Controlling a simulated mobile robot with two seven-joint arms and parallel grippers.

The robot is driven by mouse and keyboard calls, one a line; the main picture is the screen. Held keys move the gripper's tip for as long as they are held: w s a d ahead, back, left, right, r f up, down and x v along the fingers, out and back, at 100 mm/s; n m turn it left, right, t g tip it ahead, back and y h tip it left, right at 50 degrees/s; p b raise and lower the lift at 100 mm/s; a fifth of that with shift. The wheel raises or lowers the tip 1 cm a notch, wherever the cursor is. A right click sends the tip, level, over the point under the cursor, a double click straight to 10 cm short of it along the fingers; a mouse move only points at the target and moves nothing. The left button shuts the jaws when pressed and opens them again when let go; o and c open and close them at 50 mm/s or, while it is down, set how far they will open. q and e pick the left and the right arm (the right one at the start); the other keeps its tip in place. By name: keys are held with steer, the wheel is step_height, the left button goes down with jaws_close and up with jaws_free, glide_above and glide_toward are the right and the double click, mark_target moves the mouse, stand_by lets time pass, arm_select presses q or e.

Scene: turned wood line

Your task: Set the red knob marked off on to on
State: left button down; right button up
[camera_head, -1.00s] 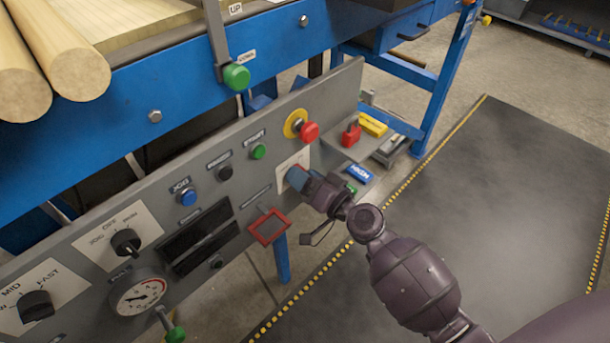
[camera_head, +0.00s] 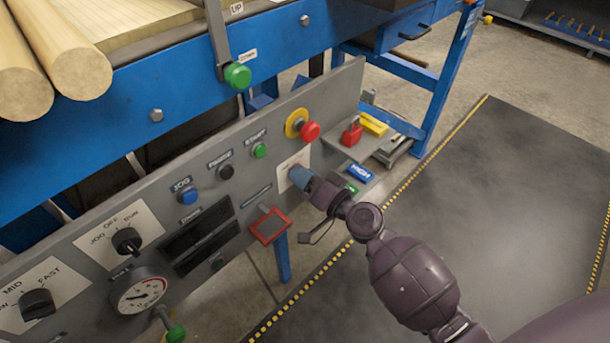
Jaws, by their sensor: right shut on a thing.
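My right gripper (camera_head: 301,179) is at the grey control panel (camera_head: 335,97), shut at a white label plate (camera_head: 293,162) below the yellow-ringed red button. The fingers and a blue-grey part at their tip cover the middle of this plate. The red off/on knob is hidden there, and neither its pointer nor the plate's marks can be read. My left gripper is not in view.
A red mushroom button (camera_head: 310,131) sticks out just above my gripper. A red square frame (camera_head: 269,226) is at lower left of it. A red padlock (camera_head: 351,135) and blue tag (camera_head: 360,173) are at right. Dark mat (camera_head: 500,200) lies clear.

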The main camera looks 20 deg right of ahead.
steer(key=m, duration=0.4)
steer(key=shift+m, duration=0.4)
steer(key=m+p, duration=0.1)
steer(key=m, duration=0.8)
steer(key=shift+m+p, duration=0.35)
steer(key=shift+m, duration=1.35)
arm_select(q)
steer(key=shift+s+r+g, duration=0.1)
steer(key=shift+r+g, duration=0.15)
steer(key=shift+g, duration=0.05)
arm_select(e)
steer(key=shift+f, duration=0.1)
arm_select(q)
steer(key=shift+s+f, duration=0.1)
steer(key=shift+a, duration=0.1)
arm_select(e)
steer(key=o, duration=0.9)
